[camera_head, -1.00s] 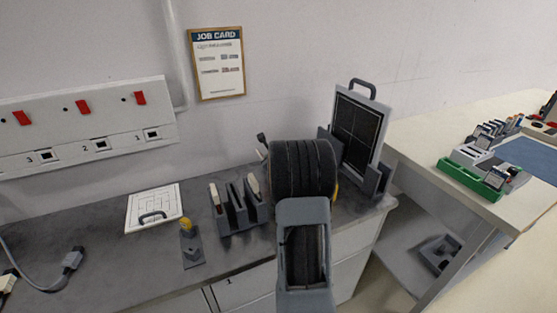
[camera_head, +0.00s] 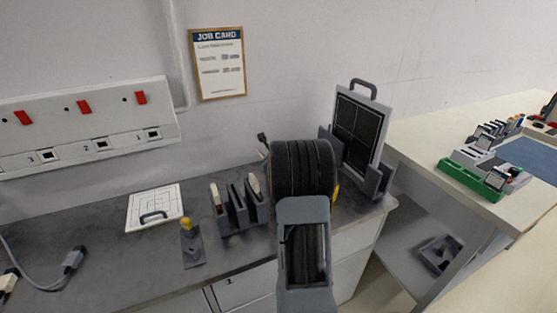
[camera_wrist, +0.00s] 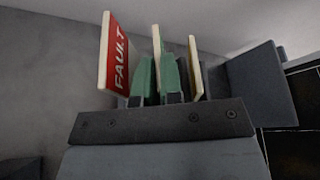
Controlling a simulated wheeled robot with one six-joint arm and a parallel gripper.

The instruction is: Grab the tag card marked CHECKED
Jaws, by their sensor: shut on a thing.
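In the wrist view, several upright tag cards stand in a row. The left card (camera_wrist: 114,56) has a red face reading FAULT. The middle card (camera_wrist: 156,42) shows only its pale edge. My gripper (camera_wrist: 157,78) has green finger pads on both sides of this middle card and is shut on it. A right card (camera_wrist: 195,65) shows its pale, yellowish edge. I cannot read the middle or right card, so I cannot tell which is marked CHECKED.
A framed dark panel (camera_head: 358,135) with a handle stands right of my arm. A grey slotted holder (camera_head: 239,213) and a yellow-topped device (camera_head: 189,240) stand left on the counter. A white board (camera_head: 154,207) lies farther left. A second table (camera_head: 426,143) is at right.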

